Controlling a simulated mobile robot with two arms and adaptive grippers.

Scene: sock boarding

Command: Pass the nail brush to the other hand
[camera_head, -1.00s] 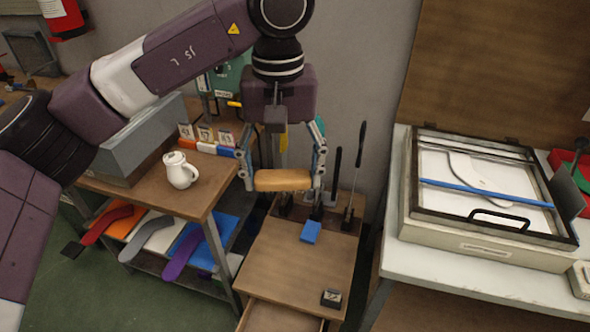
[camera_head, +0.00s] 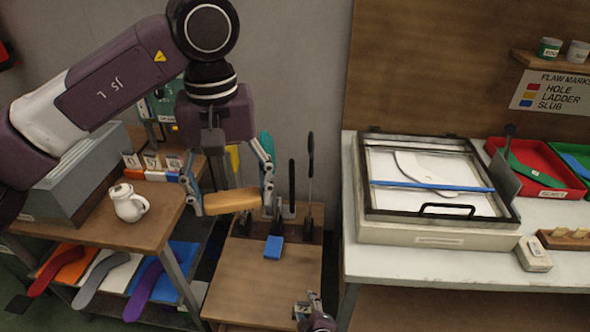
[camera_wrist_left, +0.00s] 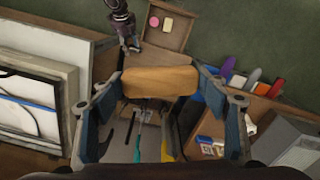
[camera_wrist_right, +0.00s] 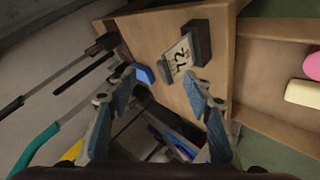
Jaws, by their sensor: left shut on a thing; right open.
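The nail brush has a tan wooden body (camera_head: 231,201) and is held level in the air by my left gripper (camera_head: 232,198). The left gripper's two fingers close on the brush's ends. In the left wrist view the brush (camera_wrist_left: 160,81) spans between the fingertips. Its bristles cannot be made out. My right gripper (camera_head: 312,308) shows only in part at the bottom of the head view, below and right of the brush. In the right wrist view its fingers (camera_wrist_right: 155,90) are spread, with nothing between them. The brush is not visible in that view.
A small wooden table (camera_head: 262,262) stands below, with a blue block (camera_head: 273,247) and upright tools behind it. A white jug (camera_head: 129,203) stands on the left bench. A framed press (camera_head: 436,231) sits on the white bench at right. A dark-based number card (camera_wrist_right: 178,58) shows near my right fingers.

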